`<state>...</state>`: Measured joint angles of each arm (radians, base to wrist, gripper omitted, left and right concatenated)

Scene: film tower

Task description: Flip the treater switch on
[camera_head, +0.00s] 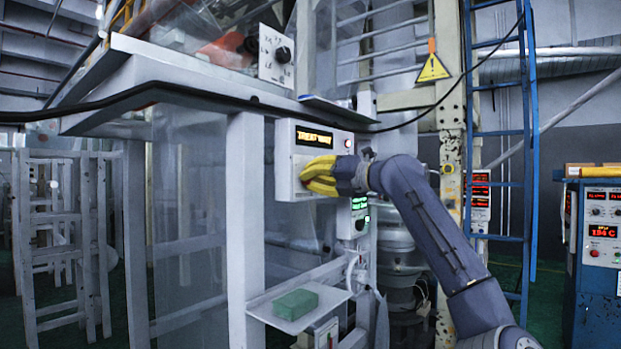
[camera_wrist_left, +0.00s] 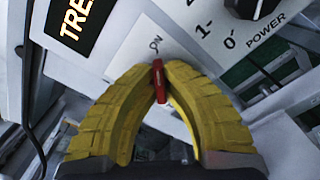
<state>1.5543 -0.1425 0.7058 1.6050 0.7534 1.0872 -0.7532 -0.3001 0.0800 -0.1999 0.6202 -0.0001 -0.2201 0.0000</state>
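The treater box (camera_head: 285,160) is a white panel with an orange-lit display (camera_head: 314,138) on the tower. My left gripper (camera_head: 306,180) has its yellow fingers at the front of this box. In the left wrist view the treater switch (camera_wrist_left: 158,82) is a small red lever below an "ON" mark (camera_wrist_left: 156,45). The tips of my left gripper (camera_wrist_left: 160,70) lie on both sides of the lever with no clear gap, so it looks shut on it. The lever's upper end points towards the "ON" mark. The fingers hide the switch in the head view. My right gripper is not in view.
A green block (camera_head: 295,304) lies on a small shelf (camera_head: 336,296). A black cable (camera_head: 200,93) runs along the ledge. A blue ladder (camera_head: 530,150) stands at the right.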

